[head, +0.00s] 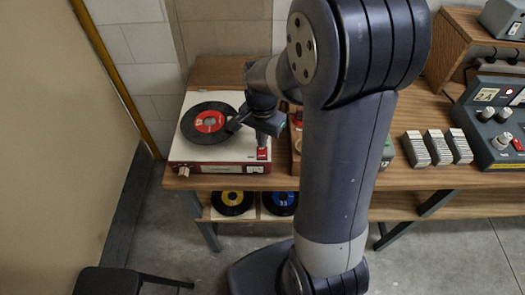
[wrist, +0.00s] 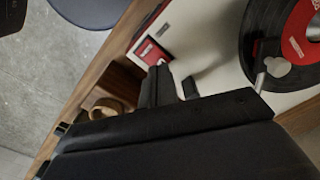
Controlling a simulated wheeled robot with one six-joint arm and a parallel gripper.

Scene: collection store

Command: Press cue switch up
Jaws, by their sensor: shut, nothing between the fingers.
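The turntable (head: 222,150) stands on the left end of the wooden bench, with a black record (head: 208,123) with a red label on top. A small red switch (head: 263,154) sits at its front right corner; the wrist view shows this switch (wrist: 152,53) with a pale lower part. My gripper (head: 262,140) is just behind and above the switch, shut and empty. In the wrist view my gripper's dark fingertips (wrist: 171,82) are beside the switch plate; I cannot tell whether they touch. The arm hides part of the turntable's right side.
The tonearm head (wrist: 277,66) is near the record, close to my gripper. Two records (head: 232,202) stand on the shelf below. Grey blocks (head: 437,148) and a control box (head: 497,125) are at the right. A black stool (head: 108,281) is at lower left.

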